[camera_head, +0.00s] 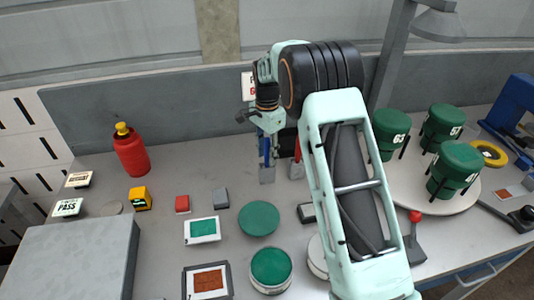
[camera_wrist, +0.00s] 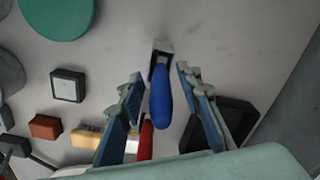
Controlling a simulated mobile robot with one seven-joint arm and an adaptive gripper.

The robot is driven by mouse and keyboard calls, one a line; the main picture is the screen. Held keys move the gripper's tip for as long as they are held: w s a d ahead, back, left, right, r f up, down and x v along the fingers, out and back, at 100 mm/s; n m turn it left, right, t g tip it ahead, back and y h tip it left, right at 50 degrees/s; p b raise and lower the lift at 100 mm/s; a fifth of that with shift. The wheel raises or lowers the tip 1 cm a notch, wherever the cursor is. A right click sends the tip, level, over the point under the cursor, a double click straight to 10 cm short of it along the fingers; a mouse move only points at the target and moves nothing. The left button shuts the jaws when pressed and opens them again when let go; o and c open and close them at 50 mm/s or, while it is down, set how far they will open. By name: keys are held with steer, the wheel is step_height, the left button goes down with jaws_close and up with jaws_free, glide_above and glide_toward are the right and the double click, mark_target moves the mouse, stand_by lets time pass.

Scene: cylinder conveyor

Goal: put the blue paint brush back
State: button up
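The blue paint brush (camera_wrist: 161,98) shows in the wrist view, its blue handle between my fingers and its grey metal end (camera_wrist: 161,52) beyond the fingertips. My gripper (camera_wrist: 159,75) is open around the handle, with a visible gap on each side. In the head view, my gripper (camera_head: 268,142) is low in front of the back wall, and the brush's grey end (camera_head: 267,176) shows below it. The handle is mostly hidden there by the fingers. A red-handled brush (camera_head: 297,168) is just to the right; its handle (camera_wrist: 145,141) also shows in the wrist view. I cannot tell what supports the brushes.
A dark block (camera_wrist: 235,115) lies near the right finger in the wrist view. A red bottle (camera_head: 131,150), small blocks and a green disc (camera_head: 258,218) are to the left. Green canisters (camera_head: 455,168) stand on a round white turntable (camera_head: 405,190) at right. A lamp post (camera_head: 390,60) rises behind.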

step_height(320, 180, up, 12)
steer(key=shift+r, duration=0.15)
stand_by(0.3)
steer(key=shift+r+b, duration=0.1)
steer(key=shift+b, duration=0.2)
